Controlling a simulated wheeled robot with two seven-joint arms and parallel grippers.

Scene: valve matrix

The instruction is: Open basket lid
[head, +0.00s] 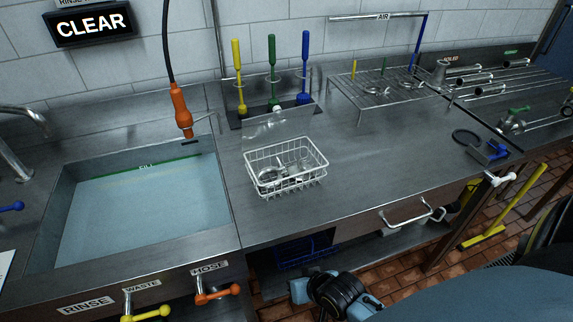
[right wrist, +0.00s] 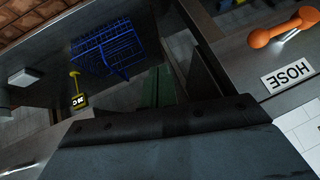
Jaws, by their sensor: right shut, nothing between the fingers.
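The white wire basket (head: 287,179) stands on the steel counter right of the sink, with metal or glass parts inside. A clear panel, which looks like its lid (head: 265,130), stands tilted up at the back of the basket, with a small pale knob at its top edge. The basket top looks uncovered. In the right wrist view my right gripper (right wrist: 170,112) shows as a dark shape, shut and empty, below counter level and away from the basket. Its fingertips are hard to make out. My left gripper is not in view.
The filled sink (head: 150,215) is left of the basket, under an orange hanging sprayer (head: 182,110). Brushes (head: 272,75) stand behind, and a wire rack (head: 385,90) is at back right. The counter right of the basket is clear. A drawer handle (head: 410,215) juts from the front.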

